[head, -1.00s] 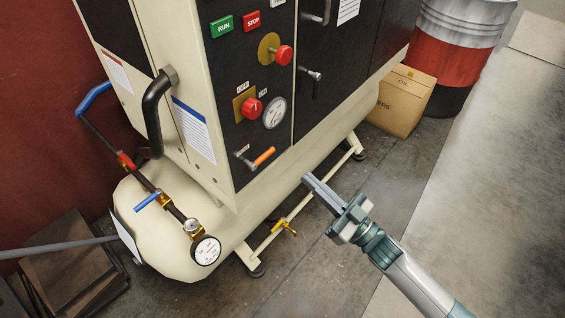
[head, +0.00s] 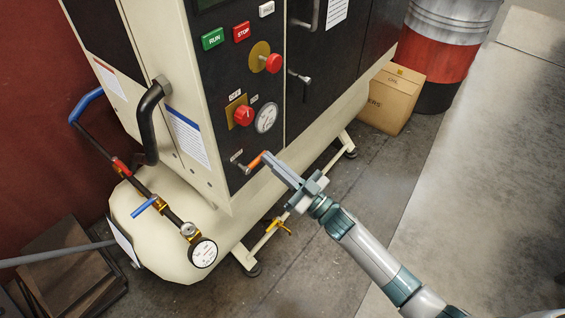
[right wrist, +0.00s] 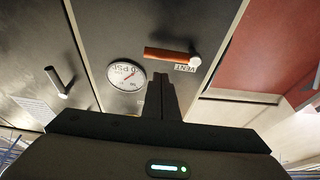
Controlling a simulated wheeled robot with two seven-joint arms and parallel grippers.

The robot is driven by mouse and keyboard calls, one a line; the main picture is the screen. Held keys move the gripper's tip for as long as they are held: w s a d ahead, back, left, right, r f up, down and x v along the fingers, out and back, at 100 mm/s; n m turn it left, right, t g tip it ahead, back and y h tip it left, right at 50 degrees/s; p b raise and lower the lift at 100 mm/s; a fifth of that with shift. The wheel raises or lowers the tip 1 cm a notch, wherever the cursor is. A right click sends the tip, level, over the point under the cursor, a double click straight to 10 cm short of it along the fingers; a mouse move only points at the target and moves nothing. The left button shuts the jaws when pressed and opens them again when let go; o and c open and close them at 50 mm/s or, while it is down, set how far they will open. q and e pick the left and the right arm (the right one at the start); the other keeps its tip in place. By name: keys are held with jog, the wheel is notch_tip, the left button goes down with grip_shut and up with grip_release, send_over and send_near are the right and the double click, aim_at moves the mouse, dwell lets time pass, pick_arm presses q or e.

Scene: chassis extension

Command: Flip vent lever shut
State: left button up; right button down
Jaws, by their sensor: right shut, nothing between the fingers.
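The vent lever (head: 257,161) has an orange handle and sits low on the dark front panel of the machine. In the head view its handle slants up to the right from its pivot. In the right wrist view the handle (right wrist: 170,54) lies nearly level beside the VENT label (right wrist: 185,68), with its pale pivot end at the right. My right gripper (head: 268,159) is shut and empty, its fingertips at the handle's free end. In the right wrist view the fingertips (right wrist: 160,79) show just below the handle; I cannot tell whether they touch it. My left gripper is not in view.
Above the lever are a red knob (head: 244,116), a pressure gauge (head: 266,118) and another red knob (head: 273,63). A pipe with a gauge (head: 203,253) stands at the left. A carton (head: 390,99) and a drum (head: 440,50) stand behind right. The floor at right is clear.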

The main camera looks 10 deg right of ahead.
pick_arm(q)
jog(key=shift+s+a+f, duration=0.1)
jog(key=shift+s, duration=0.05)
pick_arm(e)
jog(key=shift+w+a+f, duration=0.3)
jog(key=shift+w+f, duration=0.05)
jog(key=shift+f, duration=0.35)
